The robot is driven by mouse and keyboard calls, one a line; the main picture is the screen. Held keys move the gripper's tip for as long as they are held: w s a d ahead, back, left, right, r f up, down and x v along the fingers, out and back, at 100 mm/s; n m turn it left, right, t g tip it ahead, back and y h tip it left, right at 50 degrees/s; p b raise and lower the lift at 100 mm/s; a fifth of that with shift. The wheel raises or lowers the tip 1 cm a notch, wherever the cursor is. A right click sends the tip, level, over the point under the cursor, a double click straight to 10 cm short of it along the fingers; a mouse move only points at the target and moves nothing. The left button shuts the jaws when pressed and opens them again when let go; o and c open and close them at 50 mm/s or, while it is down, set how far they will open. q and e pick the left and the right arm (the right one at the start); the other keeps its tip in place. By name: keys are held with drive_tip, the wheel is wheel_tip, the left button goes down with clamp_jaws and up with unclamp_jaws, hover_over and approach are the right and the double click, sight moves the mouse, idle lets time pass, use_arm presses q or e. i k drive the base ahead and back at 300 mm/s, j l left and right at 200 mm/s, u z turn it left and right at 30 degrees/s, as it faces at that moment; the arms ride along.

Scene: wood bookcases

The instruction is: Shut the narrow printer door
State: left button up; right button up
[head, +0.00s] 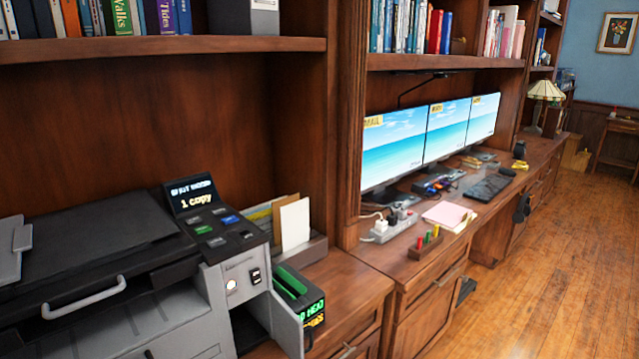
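The printer (95,238) stands at the lower left, with a dark top, a grey body and a small screen reading "1 copy". Its narrow door (288,325) is a light grey upright panel at the printer's right front. It stands swung outward, with a dark opening (246,328) to its left. The door's lower end is cut off by the picture's bottom edge. Neither of my grippers can be made out. A grey piece at the far left edge is cut off, and I cannot tell what it belongs to.
Monitors (397,140), a power strip (390,228) and a pink notepad (448,214) are on the desk further right. The wood floor (555,270) at right is clear.

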sight(289, 330)
drive_tip(key=l+u, duration=0.1)
drive_tip(key=u, duration=0.75)
drive_tip(key=i+l+u, duration=0.1)
drive_tip(key=l+u, duration=0.4)
drive_tip(key=l, duration=0.4)
drive_tip(key=l+u, duration=0.5)
drive_tip(key=l, duration=0.4)
